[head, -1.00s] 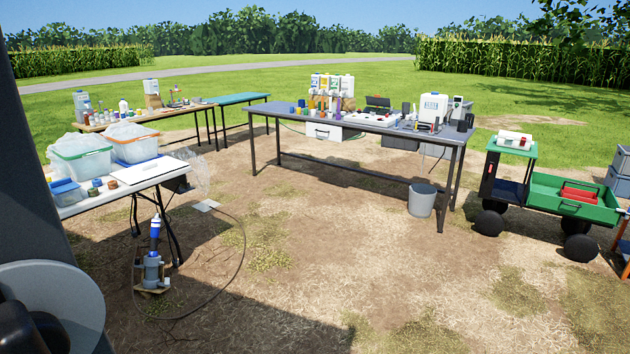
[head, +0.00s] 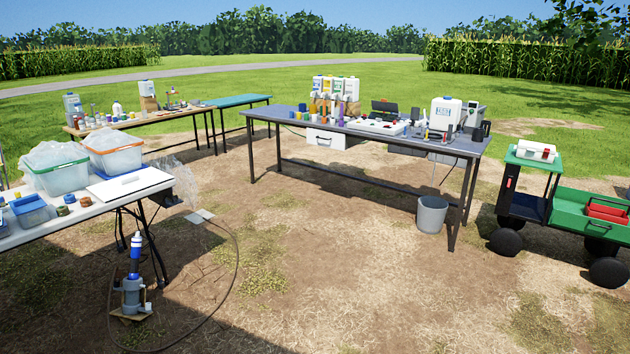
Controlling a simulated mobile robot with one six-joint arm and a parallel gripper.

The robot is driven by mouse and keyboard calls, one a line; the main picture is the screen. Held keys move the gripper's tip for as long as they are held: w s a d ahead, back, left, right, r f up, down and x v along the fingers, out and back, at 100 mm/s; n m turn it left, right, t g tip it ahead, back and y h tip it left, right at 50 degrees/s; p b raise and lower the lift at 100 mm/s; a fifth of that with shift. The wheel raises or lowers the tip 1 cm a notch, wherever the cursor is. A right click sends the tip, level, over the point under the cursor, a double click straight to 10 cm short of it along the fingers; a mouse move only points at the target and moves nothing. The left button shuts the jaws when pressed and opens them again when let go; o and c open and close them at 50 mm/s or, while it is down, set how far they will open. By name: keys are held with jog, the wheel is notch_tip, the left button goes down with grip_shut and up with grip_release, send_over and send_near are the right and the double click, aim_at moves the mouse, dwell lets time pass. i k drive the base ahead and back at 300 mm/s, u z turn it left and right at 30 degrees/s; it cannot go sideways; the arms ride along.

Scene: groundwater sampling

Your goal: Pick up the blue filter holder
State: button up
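I cannot single out the blue filter holder with certainty. Several small coloured items, some blue, stand near the left end of the long grey table (head: 345,140) in the head view; they are too small to tell apart. A blue and white upright cylinder (head: 136,252) rises from a grey wellhead-like fitting (head: 132,296) on the ground at the left. My gripper is not in view.
A white table (head: 100,207) at left carries clear bins (head: 62,180) and blue tubs. A grey bucket (head: 431,214) stands under the grey table's right end. A green wagon (head: 572,214) is at right. A hose (head: 237,262) loops on the ground.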

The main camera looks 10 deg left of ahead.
aim_at(69, 199)
jog(key=i, duration=1.5)
jog(key=z, duration=0.8)
jog(key=k, duration=0.2)
jog(key=u, duration=3.2)
jog(key=i, duration=0.6)
jog(key=u, duration=0.1)
